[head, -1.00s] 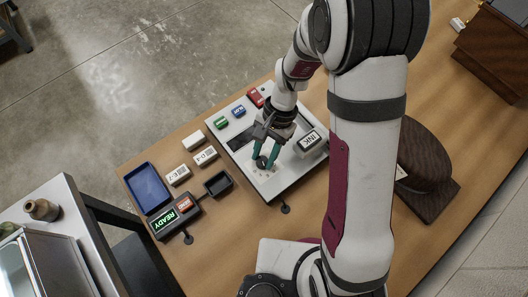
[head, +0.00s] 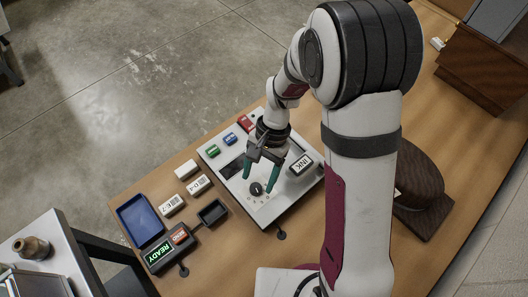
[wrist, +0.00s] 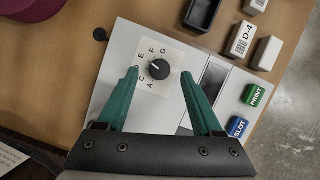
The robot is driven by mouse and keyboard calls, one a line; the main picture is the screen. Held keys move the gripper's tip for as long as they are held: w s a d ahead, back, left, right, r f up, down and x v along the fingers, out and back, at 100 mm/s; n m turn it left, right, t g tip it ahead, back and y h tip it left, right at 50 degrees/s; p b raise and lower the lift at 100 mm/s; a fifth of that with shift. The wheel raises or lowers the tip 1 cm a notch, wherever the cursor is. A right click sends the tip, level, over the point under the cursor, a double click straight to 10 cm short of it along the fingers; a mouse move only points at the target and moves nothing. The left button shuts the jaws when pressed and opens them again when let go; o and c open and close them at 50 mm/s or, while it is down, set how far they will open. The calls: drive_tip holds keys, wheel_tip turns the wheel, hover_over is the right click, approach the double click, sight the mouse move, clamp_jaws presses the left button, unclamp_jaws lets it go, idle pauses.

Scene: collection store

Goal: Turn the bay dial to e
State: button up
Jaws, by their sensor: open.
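The bay dial (head: 256,189) is a round black knob on a white lettered plate on the pale control panel (head: 291,190). In the wrist view the dial (wrist: 160,69) sits between my fingertips in the picture, with a gap on both sides. Its pale mark points to the upper left, roughly towards the E; the exact letter is hard to tell. Letters including A, C, E, F and G show around it. My gripper (head: 259,180) has teal fingers, is open and empty, and appears above the dial, not touching it.
The panel also carries a green PRINT button (wrist: 254,95), a blue PILOT button (wrist: 238,127), a red button (head: 246,123) and an INK block (head: 301,165). Left are labelled white blocks (head: 172,205), a black tray (head: 212,212), a blue tray (head: 140,221) and a READY display (head: 160,255).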

drive_tip(key=v, duration=1.3)
drive_tip(key=shift+r, duration=0.35)
drive_tip(key=shift+d, duration=0.1)
drive_tip(key=s+d+r+t, duration=0.1)
drive_tip(key=s+d+t, duration=0.1)
drive_tip(key=s, duration=0.7)
drive_tip(key=s+d+r+t, duration=0.1)
drive_tip(key=s+d, duration=0.4)
drive_tip(key=s, duration=0.3)
drive_tip(key=shift+s+d+r+t, duration=0.2)
drive_tip(key=shift+s+r+t, duration=0.15)
drive_tip(key=shift+s+t, duration=0.05)
idle(0.6)
